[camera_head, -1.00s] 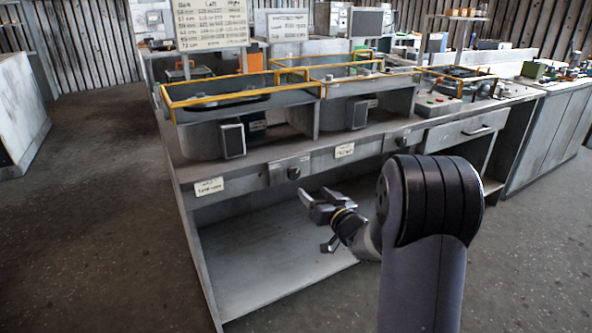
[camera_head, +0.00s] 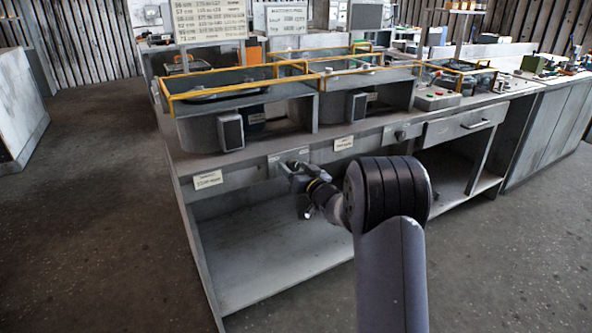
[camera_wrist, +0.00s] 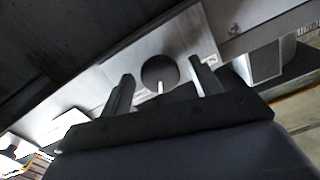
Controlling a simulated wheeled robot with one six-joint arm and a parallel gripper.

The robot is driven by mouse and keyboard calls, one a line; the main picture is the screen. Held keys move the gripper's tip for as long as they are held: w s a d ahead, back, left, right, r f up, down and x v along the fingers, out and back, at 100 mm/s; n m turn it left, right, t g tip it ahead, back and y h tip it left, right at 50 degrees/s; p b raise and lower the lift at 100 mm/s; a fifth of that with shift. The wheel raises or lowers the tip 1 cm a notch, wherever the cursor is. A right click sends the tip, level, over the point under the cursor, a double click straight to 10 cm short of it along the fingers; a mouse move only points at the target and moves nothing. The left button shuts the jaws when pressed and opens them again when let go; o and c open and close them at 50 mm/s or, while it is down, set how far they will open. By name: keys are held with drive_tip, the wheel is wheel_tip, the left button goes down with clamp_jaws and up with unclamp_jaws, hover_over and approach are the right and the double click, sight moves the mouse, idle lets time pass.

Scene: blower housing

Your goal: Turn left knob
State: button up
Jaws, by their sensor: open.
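The left knob (camera_wrist: 160,71) shows in the wrist view as a dark round disc with a pale mark at its lower edge, on a light metal plate (camera_wrist: 135,60). My gripper (camera_wrist: 161,74) is open, with one finger to each side of the knob in the picture. I cannot tell whether the fingers touch it. In the head view my gripper (camera_head: 290,167) is at the bench's front panel and hides most or all of the left knob. The right knob (camera_head: 400,134) is in plain view farther right on the same panel.
The bench carries two housings with yellow-railed trays (camera_head: 215,97) above the panel. White labels (camera_head: 207,180) are fixed along its front edge. The lower shelf (camera_head: 265,265) below my gripper is empty. Open floor (camera_head: 90,220) lies to the left.

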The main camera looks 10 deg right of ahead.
drive_tip(key=c, duration=1)
drive_tip(key=shift+o, duration=0.2)
drive_tip(key=shift+f+n+b, duration=0.2)
drive_tip(key=shift+n+b, duration=0.9)
drive_tip(key=shift+b, duration=0.05)
drive_tip(key=n+b, duration=0.1)
drive_tip(key=n, duration=0.2)
drive_tip(key=shift+r+b, duration=0.2)
drive_tip(key=shift+b, duration=0.2)
drive_tip(key=o, duration=1)
drive_tip(key=shift+c, duration=0.2)
